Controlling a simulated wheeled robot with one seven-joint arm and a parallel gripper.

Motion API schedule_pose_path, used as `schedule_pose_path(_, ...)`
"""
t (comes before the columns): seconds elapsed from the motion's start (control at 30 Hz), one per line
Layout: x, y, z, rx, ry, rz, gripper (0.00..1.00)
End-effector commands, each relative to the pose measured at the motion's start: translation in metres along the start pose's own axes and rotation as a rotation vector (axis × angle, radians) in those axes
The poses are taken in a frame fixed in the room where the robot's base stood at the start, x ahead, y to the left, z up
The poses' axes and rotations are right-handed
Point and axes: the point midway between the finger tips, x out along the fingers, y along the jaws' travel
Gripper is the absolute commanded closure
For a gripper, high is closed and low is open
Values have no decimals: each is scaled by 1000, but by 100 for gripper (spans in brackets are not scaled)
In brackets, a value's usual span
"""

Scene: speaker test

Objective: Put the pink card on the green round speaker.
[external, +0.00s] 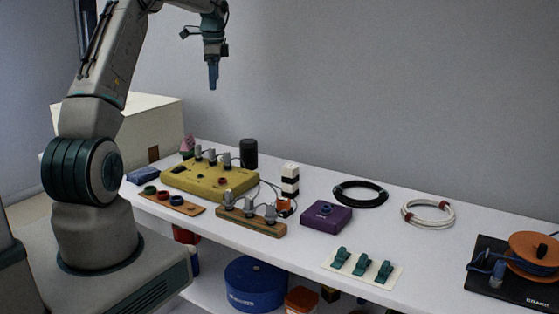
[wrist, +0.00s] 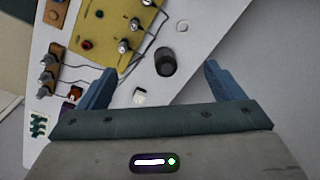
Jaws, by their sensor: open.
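My gripper (external: 213,82) is raised high above the back of the table, pointing down, open and empty. In the wrist view its two blue fingers (wrist: 160,72) are spread wide. A dark upright cylinder (external: 249,153) stands at the back of the table; it looks almost black, and I cannot tell if it is the green round speaker. In the wrist view the cylinder (wrist: 165,63) appears between the fingertips, well below them. I cannot make out a pink card in either view. A small pinkish object (external: 187,145) stands at the back left, its shape unclear.
A yellow panel with knobs (external: 208,184) lies left of the cylinder, with wooden knob strips (external: 250,220) in front. A black-and-white block (external: 290,180), purple box (external: 326,216), cable coils (external: 428,212) and a reel (external: 535,248) stand rightward. Bare white tabletop lies between them.

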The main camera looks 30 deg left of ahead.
Motion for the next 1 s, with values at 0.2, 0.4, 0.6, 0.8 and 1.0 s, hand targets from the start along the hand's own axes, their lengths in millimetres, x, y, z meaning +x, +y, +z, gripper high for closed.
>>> schedule_pose_path(0.2, -47, 82, -23, -161, 10, -45, 12)
schedule_pose_path(0.4, -70, 162, -25, -333, 40, -72, 12)
schedule_pose_path(0.6, -76, 244, -12, -518, 90, -84, 12)
schedule_pose_path(0.8, -63, 323, 11, -709, 151, -72, 12)
schedule_pose_path(1.0, -41, 381, 32, -858, 201, -43, 12)
